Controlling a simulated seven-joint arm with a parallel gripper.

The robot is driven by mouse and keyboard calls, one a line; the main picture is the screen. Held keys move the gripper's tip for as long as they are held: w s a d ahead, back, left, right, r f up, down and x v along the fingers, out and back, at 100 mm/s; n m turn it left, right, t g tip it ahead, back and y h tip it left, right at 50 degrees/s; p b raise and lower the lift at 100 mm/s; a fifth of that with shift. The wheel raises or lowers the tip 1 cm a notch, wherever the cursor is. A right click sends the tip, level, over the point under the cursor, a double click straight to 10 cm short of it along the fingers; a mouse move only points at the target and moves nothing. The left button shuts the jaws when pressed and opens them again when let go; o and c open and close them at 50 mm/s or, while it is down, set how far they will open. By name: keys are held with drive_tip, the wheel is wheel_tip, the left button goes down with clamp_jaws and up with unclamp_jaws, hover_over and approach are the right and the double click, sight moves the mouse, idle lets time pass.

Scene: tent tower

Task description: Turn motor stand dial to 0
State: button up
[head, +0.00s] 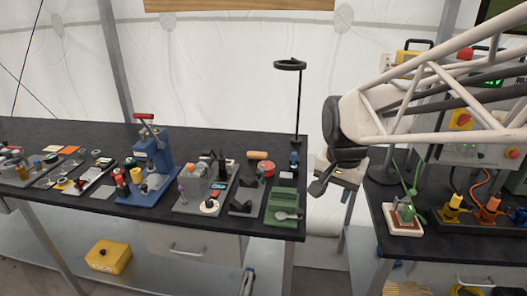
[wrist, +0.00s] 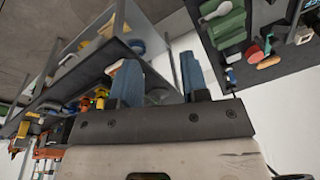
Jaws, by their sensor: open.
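A grey stand (head: 190,197) on the long black bench carries a grey upright body, a small lit display (head: 218,187) and a pale round dial (head: 210,206) at its front; I take this for the motor stand. The dial's marks are too small to read. My gripper (head: 319,187) hangs in the gap past the bench's right end, well to the right of the stand and touching nothing I can see. In the wrist view my gripper (wrist: 158,75) shows two blue fingers standing apart with nothing held between them. I cannot make out the dial in the wrist view.
A green tray (head: 281,206) with a spoon stands at the bench's right end, also in the wrist view (wrist: 231,28). A blue press (head: 150,165) stands left of the motor stand. A tall black ring stand (head: 299,105) rises behind. A second bench (head: 380,196) is at right.

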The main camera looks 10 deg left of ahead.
drive_tip(key=w+a+f+m, duration=0.2)
drive_tip(key=w+a, duration=0.5)
drive_tip(key=a, duration=0.1)
drive_tip(key=m+g, duration=0.1)
drive_tip(key=m, duration=0.4)
hover_over(209, 201)
wheel_tip(209, 201, down, 14)
drive_tip(key=shift+s+r, duration=0.15)
drive_tip(key=shift+d, duration=0.1)
drive_tip(key=shift+f, duration=3.9)
drive_tip(key=c, duration=0.6)
drive_tip(key=shift+c, duration=0.2)
